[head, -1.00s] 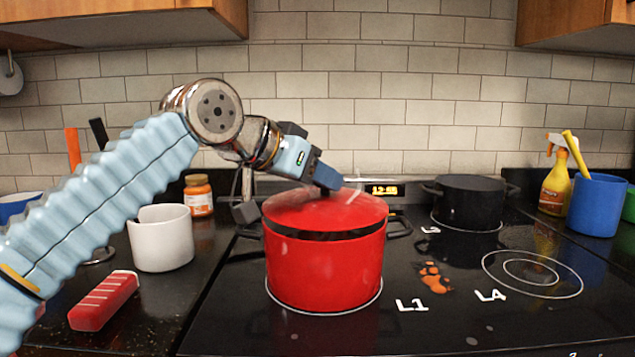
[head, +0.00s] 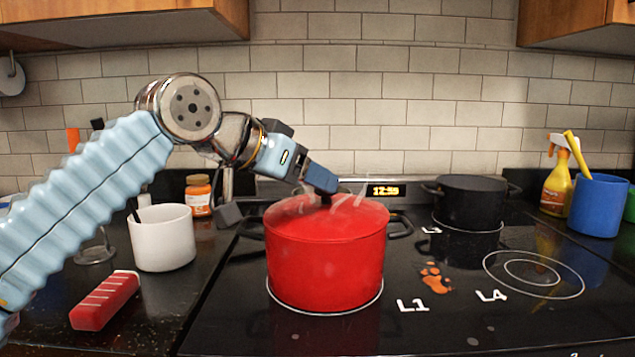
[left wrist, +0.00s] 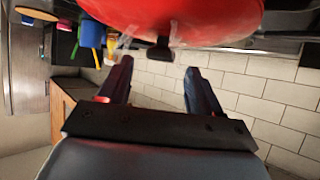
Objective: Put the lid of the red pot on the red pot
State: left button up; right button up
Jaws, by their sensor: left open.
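The red pot (head: 325,270) stands on the front left burner of the black stove, with a black handle on each side. Its red lid (head: 350,217) with a dark knob lies on top of the pot, and no dark gap shows between them. My left gripper (head: 325,190) is at the knob, above the lid's rear half. In the left wrist view the lid (left wrist: 190,15) is at the top with its black knob (left wrist: 160,48). The fingers of the left gripper (left wrist: 160,75) are spread apart and empty, just short of the knob. My right gripper is out of view.
A black pot (head: 470,203) stands on the rear right burner. A white container (head: 161,240), an orange-labelled jar (head: 199,196) and a red block (head: 105,300) are on the left counter. A blue container (head: 597,207) and yellow spray bottle (head: 556,188) are at right. The stove's front right is clear.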

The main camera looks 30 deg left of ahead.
pick_arm(q)
jog(key=v, duration=0.9)
